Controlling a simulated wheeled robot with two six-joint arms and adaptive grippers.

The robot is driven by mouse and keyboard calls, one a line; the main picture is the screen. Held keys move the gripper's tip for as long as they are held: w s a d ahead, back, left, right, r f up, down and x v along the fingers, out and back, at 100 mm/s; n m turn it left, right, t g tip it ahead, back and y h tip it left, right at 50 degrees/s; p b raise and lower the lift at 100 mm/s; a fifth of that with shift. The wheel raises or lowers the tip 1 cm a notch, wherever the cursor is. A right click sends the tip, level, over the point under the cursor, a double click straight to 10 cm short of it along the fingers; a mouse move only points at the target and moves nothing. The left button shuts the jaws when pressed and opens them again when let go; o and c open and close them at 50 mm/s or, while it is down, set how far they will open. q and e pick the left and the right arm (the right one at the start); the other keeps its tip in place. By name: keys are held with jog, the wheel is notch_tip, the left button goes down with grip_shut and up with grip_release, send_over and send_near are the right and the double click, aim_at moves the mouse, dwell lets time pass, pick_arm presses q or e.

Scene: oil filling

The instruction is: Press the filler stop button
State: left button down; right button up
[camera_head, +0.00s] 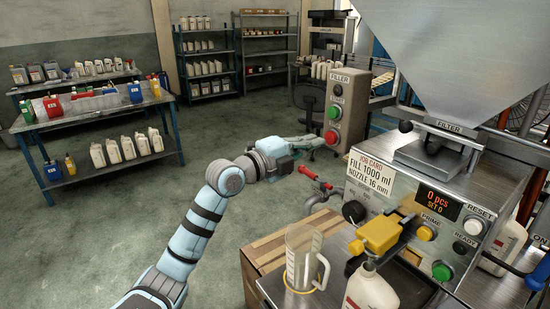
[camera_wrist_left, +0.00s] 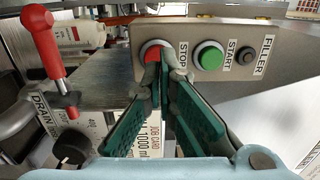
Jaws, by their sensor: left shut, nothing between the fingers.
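The filler panel (camera_head: 346,108) is a grey box with a green start button (camera_head: 334,113) and a red stop button (camera_head: 331,137) below it. In the left wrist view the red stop button (camera_wrist_left: 152,50) is beside the STOP label and partly hidden behind my fingers. The green start button (camera_wrist_left: 208,55) is to its right. My left gripper (camera_head: 317,143) is shut and empty, with its fingertips at the stop button. The fingertips also show in the left wrist view (camera_wrist_left: 163,62); whether they touch the button cannot be told. My right gripper is out of view.
A red-handled drain valve (camera_head: 314,178) is close below my left gripper; its handle (camera_wrist_left: 42,42) fills the left of the wrist view. A filling machine (camera_head: 440,185), a clear jug (camera_head: 302,258) and a white bottle (camera_head: 370,288) stand in front. The floor to the left is open.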

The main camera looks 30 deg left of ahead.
pick_arm(q)
jog(key=b+v, duration=0.3)
jog(key=v, duration=0.7)
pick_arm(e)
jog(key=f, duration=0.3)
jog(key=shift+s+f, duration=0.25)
pick_arm(q)
jog(key=shift+r, duration=0.1)
